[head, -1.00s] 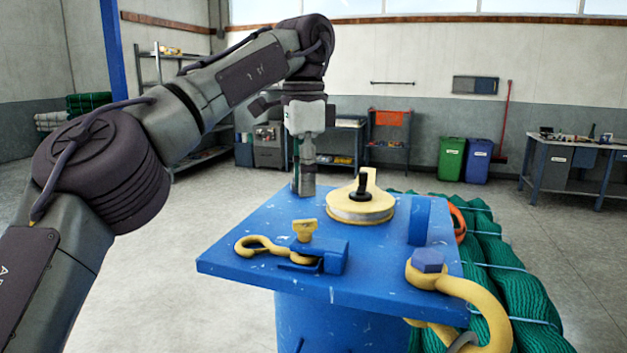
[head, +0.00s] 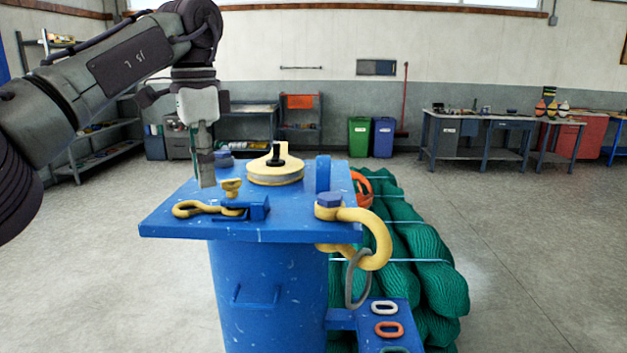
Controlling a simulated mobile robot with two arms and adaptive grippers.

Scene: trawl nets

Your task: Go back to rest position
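My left arm comes in from the left, and its gripper (head: 206,172) points down over the left part of a blue stand's top (head: 180,226). The fingers show edge-on, so whether they are open or shut cannot be told; nothing is visibly held. A yellow pulley wheel (head: 275,173) lies right of the gripper. A yellow hook (head: 190,209) with a blue block (head: 258,207) lies in front of it. A small dark blue round part (head: 222,159) shows just behind the fingers. My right gripper is not in view.
A big yellow shackle (head: 375,243) hangs at the stand's right edge, with a grey ring (head: 357,282) below. Green rolled nets (head: 425,250) lie beside the stand. Workbenches (head: 455,125) and green and blue bins (head: 358,137) stand at the back. Floor left and right is open.

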